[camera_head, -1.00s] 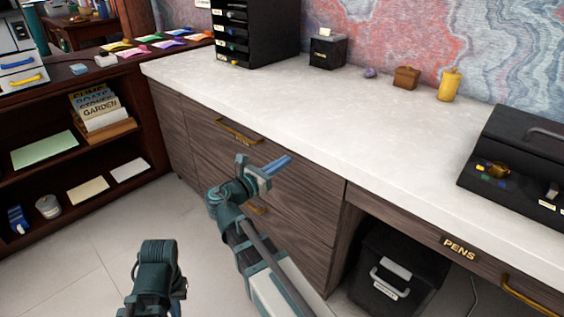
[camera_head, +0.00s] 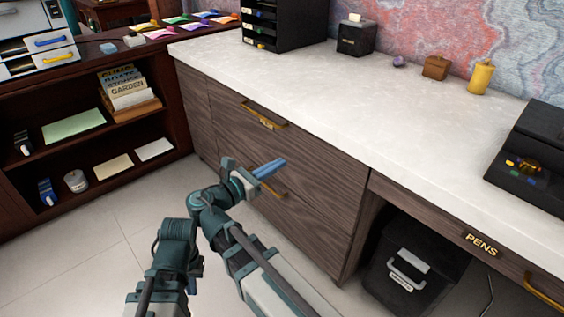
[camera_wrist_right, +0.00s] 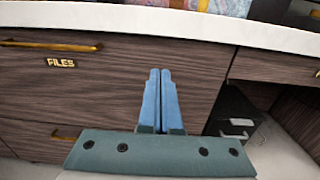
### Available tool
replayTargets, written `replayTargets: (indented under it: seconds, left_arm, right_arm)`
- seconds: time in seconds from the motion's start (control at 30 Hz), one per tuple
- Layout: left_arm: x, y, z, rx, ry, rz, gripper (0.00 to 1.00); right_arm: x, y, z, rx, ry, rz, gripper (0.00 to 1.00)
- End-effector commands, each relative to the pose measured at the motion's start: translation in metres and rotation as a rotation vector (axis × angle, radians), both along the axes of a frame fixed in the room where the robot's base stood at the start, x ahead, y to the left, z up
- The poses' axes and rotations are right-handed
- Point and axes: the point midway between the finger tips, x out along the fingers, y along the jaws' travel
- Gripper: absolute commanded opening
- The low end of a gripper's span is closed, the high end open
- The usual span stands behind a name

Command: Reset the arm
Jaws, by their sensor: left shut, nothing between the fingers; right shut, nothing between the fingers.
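My right gripper (camera_head: 268,168) is in the middle of the head view, its blue fingers together and empty, in front of the drawer fronts below the counter. In the right wrist view the two shut fingers (camera_wrist_right: 160,98) point at the dark wood drawer front, with nothing between them. My left arm (camera_head: 175,245) stands at the lower left of the head view, beside the right arm; its fingers do not show.
The files drawer handle (camera_head: 264,115) and a lower drawer handle are near my right gripper. The white counter (camera_head: 330,110) runs above. A black bin (camera_head: 415,262) stands under the counter at right. A dark shelf (camera_head: 90,150) is at left. Floor is clear between.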

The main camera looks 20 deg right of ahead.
Motion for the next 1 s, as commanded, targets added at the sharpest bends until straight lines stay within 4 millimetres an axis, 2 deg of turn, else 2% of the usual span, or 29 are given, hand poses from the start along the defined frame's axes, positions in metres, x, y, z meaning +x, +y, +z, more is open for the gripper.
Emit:
replayTargets:
  seconds: [0.23, 0.33, 0.47, 0.53, 0.7, 0.8, 1.0]
  left_arm:
    - [0.000, 0.000, 0.000, 0.000, 0.000, 0.000, 0.00]
    - [0.000, 0.000, 0.000, 0.000, 0.000, 0.000, 0.00]
    - [0.000, 0.000, 0.000, 0.000, 0.000, 0.000, 0.00]
    - [0.000, 0.000, 0.000, 0.000, 0.000, 0.000, 0.00]
    - [0.000, 0.000, 0.000, 0.000, 0.000, 0.000, 0.00]
    - [0.000, 0.000, 0.000, 0.000, 0.000, 0.000, 0.00]
    - [0.000, 0.000, 0.000, 0.000, 0.000, 0.000, 0.00]
  right_arm:
    - [0.000, 0.000, -0.001, 0.005, -0.002, -0.001, 0.00]
    - [-0.003, -0.007, -0.012, 0.072, -0.033, -0.014, 0.00]
    - [-0.012, -0.024, -0.056, 0.326, -0.165, -0.084, 0.00]
    - [-0.020, -0.031, -0.089, 0.517, -0.274, -0.163, 0.00]
    - [-0.043, -0.023, -0.159, 0.956, -0.561, -0.459, 0.00]
    - [-0.053, -0.009, -0.184, 1.137, -0.698, -0.649, 0.00]
    - [-0.064, 0.018, -0.208, 1.344, -0.877, -0.956, 0.00]
